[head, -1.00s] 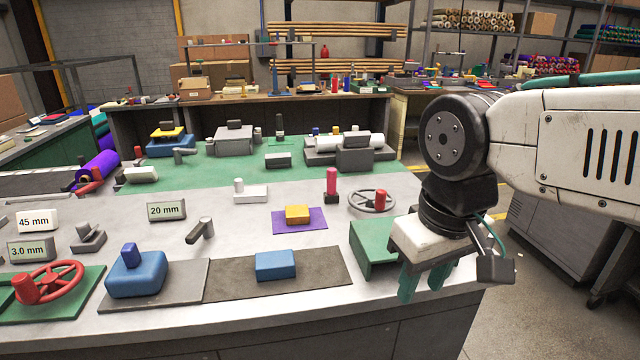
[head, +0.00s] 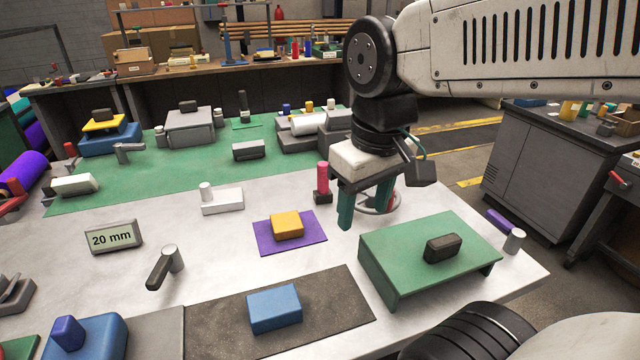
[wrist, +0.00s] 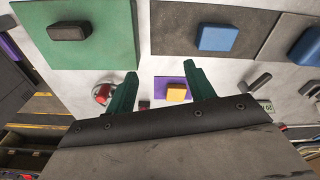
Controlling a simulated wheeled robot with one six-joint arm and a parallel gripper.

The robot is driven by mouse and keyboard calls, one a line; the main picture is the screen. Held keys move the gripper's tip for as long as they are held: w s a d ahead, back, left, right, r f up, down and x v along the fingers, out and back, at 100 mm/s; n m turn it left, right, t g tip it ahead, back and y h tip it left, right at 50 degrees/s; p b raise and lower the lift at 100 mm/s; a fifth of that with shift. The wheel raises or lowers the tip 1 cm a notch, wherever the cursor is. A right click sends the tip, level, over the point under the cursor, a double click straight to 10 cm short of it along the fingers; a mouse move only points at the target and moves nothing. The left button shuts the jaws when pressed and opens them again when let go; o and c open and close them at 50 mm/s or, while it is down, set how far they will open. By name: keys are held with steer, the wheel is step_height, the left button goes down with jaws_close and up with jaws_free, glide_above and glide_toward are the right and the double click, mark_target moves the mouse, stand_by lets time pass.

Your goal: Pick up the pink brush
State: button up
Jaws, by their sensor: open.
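The pink brush (head: 323,178) stands upright on the pale worktop, with a pink handle above a small dark base. My gripper (head: 366,208) points down just right of it in the head view, open, with green fingers apart and nothing held. The left finger looks close to the brush, but I cannot tell the exact gap. In the wrist view my gripper (wrist: 160,69) shows both fingers spread. A small dark patch between them may be part of the brush, mostly hidden by the gripper body.
A handwheel (head: 380,203) sits behind the fingers. A green stand (head: 400,240) with a dark block is in front right. A yellow block (head: 287,225) lies on a purple mat (head: 262,238) to the left. Bare worktop (head: 330,250) lies between mat and stand.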

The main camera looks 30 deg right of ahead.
steer(key=w+d+n, duration=0.3)
steer(key=w+d, duration=0.1)
steer(key=w, duration=1.2)
steer(key=n+g, duration=0.1)
steer(key=n, duration=0.1)
glide_above(323, 163)
steer(key=f, duration=0.6)
steer(key=shift+s+a, duration=0.2)
steer(key=shift+s, duration=0.2)
steer(key=shift+w+f, duration=0.15)
steer(key=shift+f, duration=0.15)
steer(key=f, duration=0.7)
steer(key=shift+w+d+f, duration=0.15)
steer(key=shift+w, duration=0.05)
steer(key=c, duration=1.1)
